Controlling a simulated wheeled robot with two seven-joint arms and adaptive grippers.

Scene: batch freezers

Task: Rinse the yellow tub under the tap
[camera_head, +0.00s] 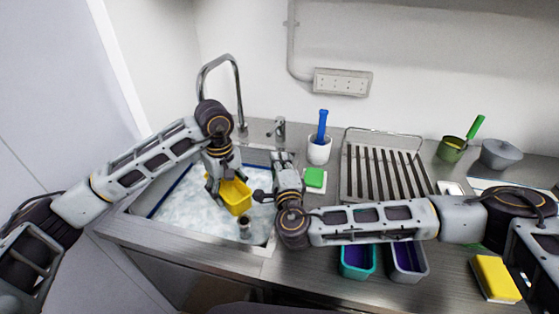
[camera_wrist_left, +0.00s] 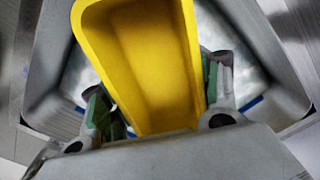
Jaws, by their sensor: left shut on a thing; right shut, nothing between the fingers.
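The yellow tub (camera_head: 236,195) is over the sink (camera_head: 170,215), which holds pale, foamy-looking water. My left gripper (camera_head: 224,190) is shut on the tub. In the left wrist view, the tub (camera_wrist_left: 140,60) stands between the two green-padded fingers and looks empty inside. The curved metal tap (camera_head: 238,90) rises behind the sink, and its spout end is hidden behind my left arm. No running water shows clearly. My right gripper (camera_head: 282,158) is shut and empty near the sink's right edge, just in front of a small metal fitting (camera_head: 280,128), apparently the tap's lever.
Right of the sink are a green sponge (camera_head: 314,177), a white cup with a blue-handled brush (camera_head: 319,150), and a drying rack (camera_head: 385,170). Teal (camera_head: 357,262) and grey-purple (camera_head: 408,262) tubs stand in front. A yellow block (camera_head: 495,278) lies far right.

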